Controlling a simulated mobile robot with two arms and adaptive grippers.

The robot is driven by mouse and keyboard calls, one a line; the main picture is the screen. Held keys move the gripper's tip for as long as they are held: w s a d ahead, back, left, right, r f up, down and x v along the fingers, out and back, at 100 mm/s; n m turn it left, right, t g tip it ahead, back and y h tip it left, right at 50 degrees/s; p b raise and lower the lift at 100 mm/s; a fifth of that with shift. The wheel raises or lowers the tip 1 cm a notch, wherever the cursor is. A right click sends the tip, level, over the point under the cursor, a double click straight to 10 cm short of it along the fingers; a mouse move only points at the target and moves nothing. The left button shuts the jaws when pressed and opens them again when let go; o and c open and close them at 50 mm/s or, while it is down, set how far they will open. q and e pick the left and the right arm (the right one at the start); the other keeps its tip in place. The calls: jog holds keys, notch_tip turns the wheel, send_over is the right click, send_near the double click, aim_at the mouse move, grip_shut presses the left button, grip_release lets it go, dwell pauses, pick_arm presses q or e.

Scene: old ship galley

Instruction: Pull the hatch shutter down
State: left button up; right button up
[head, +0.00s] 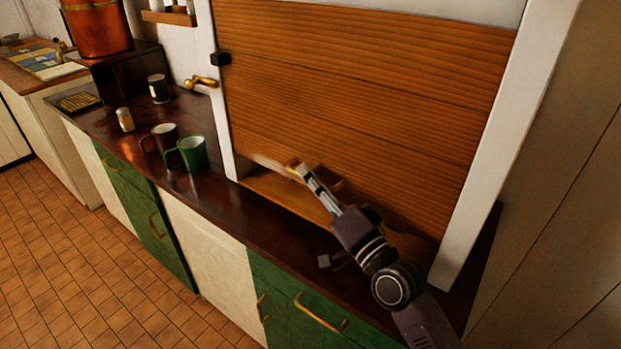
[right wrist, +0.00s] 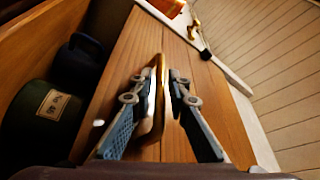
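The hatch shutter (head: 360,85) is a panel of brown wooden slats in a white frame. It covers most of the hatch, with an open gap between its lower edge and the sill. A brass handle (head: 296,166) sits near the shutter's lower edge. My right gripper (head: 303,172) is at this handle. In the right wrist view its two fingers (right wrist: 160,85) lie on either side of the brass handle (right wrist: 154,110), close against it, and look shut on it. The shutter's slats (right wrist: 204,90) also show there. My left gripper is out of view.
A green mug (head: 194,154) and a brown mug (head: 164,136) stand on the dark counter (head: 222,205) left of the hatch. A brass tap-like fitting (head: 200,81) is beside the frame. A dark labelled canister (right wrist: 45,118) stands behind the gap.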

jog(key=v, duration=1.2)
